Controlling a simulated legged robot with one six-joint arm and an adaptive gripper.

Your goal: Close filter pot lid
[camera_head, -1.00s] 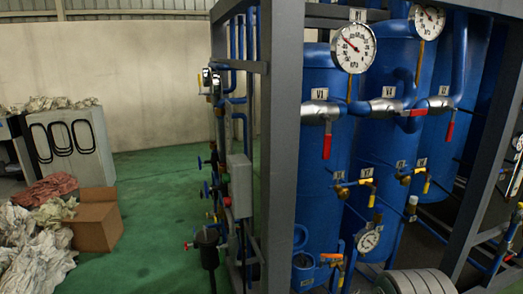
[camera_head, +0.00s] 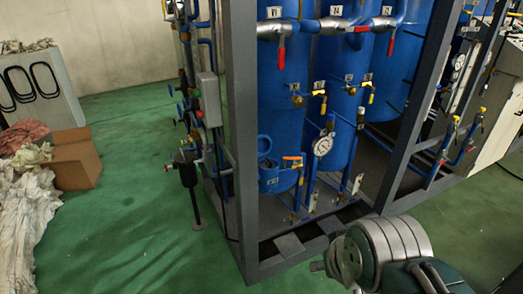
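A small blue pot (camera_head: 268,181) stands low at the front left of the blue tanks, inside the grey frame. A round blue ring-shaped piece (camera_head: 265,145) stands upright above its top and looks like its raised lid. An orange-handled valve (camera_head: 292,158) sits close to the right of the pot. My arm shows at the bottom right, well in front of the frame and apart from the pot. I cannot make out the fingers of my gripper.
The grey steel frame (camera_head: 240,150) has a thick upright left of the pot and a low base rail. A gauge (camera_head: 322,146) and pipes crowd the pot's right. A black canister (camera_head: 187,170) stands outside, left. Green floor (camera_head: 140,230) is clear at front left. A cardboard box (camera_head: 75,160) lies far left.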

